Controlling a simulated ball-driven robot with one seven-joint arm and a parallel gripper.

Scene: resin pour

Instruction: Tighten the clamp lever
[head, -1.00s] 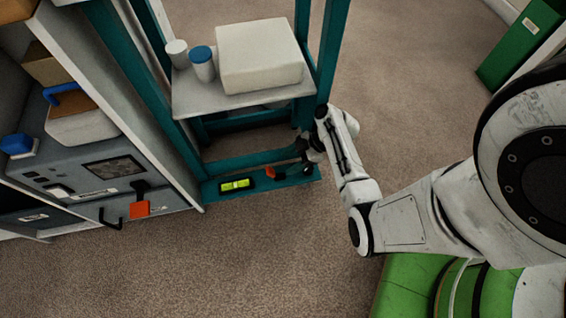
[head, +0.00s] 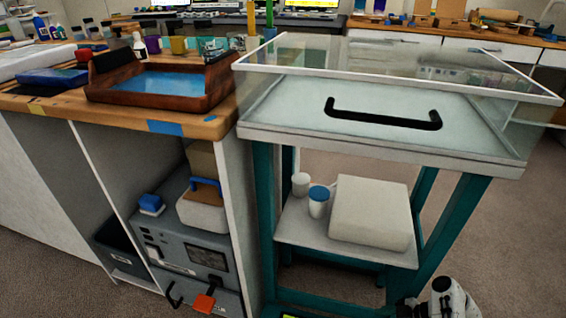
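The clamp lever is not clearly identifiable in the current view. The lower crossbar of the teal stand (head: 265,215), where a small red-orange piece lay beside a yellow-green level a second ago, is cut off by the bottom edge. A white end part of my arm (head: 446,300) shows at the bottom right, beside the stand's right front leg. My gripper's fingers are below the picture, so their opening and any contact are hidden. An orange paddle (head: 204,302) hangs on the front of the grey machine (head: 190,245), left of the stand.
A clear-walled box with a black handle (head: 383,114) tops the stand. Its lower shelf (head: 330,252) holds a white block (head: 370,213) and two small tubs. A wooden bench with a blue-filled tray (head: 165,84) stands left. Carpet is bare at right.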

